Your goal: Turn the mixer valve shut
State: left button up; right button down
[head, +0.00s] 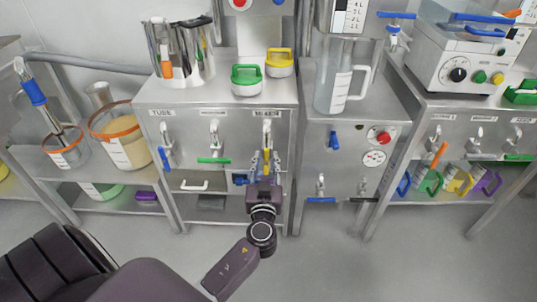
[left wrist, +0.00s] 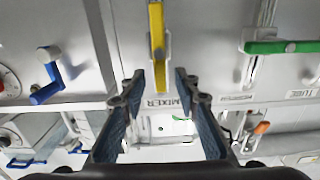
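The mixer valve (head: 267,132) is on the front of the middle steel cabinet, under a MIXER label. Its yellow handle (left wrist: 156,28) hangs straight down, in line with the valve. The left wrist view is upside down, so the MIXER label (left wrist: 162,102) shows below the handle there. My left gripper (head: 266,156) is in front of the handle, its fingers open. In the left wrist view the open fingers (left wrist: 157,76) lie on either side of the handle's line; I cannot tell whether they reach around it. No contact is visible. My right gripper is not in view.
A green-handled valve (head: 213,160) with its handle crosswise and a blue-handled one (head: 165,157) are to the left. A blue lever (head: 333,140) and red knob (head: 383,137) are to the right. Green (head: 246,80) and yellow (head: 279,63) containers stand on top. The floor in front is clear.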

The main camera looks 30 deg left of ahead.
pick_arm(q)
jog(key=shift+x, duration=1.4)
grip_shut()
